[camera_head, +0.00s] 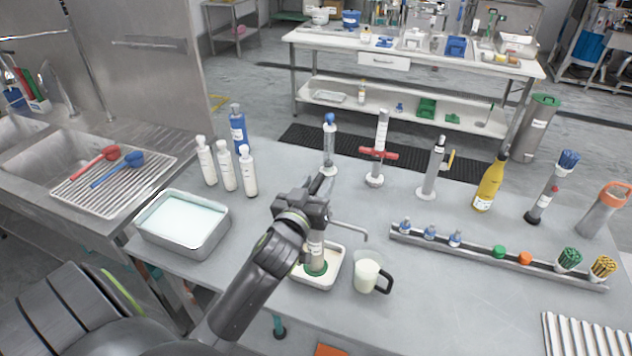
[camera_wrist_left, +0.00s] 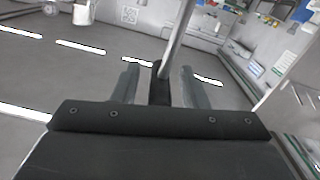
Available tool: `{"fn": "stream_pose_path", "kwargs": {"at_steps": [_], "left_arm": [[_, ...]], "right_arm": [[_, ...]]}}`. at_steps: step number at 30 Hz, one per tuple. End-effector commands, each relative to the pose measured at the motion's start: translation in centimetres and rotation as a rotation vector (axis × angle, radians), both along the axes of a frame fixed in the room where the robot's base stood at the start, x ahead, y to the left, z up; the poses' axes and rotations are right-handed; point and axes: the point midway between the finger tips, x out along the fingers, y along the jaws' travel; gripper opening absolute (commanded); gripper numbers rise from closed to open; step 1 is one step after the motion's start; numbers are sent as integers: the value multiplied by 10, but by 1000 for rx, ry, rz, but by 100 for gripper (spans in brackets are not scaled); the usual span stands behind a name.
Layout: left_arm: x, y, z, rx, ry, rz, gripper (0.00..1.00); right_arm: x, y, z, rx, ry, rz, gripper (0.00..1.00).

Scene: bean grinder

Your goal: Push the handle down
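A small upright device stands on a green base (camera_head: 316,268) in a white tray (camera_head: 330,272) near the table's front. A thin bent metal tube (camera_head: 349,227) reaches right from it, over a jug of white liquid (camera_head: 367,272). My left gripper (camera_head: 322,190) is over the top of this device and hides its upper part, including any handle there. In the left wrist view a metal rod (camera_wrist_left: 178,38) and a dark block (camera_wrist_left: 159,85) show between the two fingers, with gaps on both sides. The gripper looks open. My right gripper is not in view.
White bottles (camera_head: 227,172) and a metal pan (camera_head: 183,222) stand to the left. Tall tools, including a red-handled one (camera_head: 378,153), stand behind. A rack (camera_head: 480,252) with small caps and brushes lies to the right. The table's front right is mostly clear.

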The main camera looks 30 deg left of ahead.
Motion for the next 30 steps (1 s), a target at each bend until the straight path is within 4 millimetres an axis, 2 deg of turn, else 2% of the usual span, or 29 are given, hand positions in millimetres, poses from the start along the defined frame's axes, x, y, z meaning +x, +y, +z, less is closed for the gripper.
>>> {"fn": "stream_pose_path", "kwargs": {"at_steps": [10,19,26,30], "left_arm": [[3,1,0,0,0,0,38],[3,1,0,0,0,0,0],[2,0,-1,0,0,0,0],[3,1,-8,0,1,0,0]], "right_arm": [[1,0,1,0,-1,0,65],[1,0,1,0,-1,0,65],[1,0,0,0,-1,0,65],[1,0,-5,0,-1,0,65]]}}
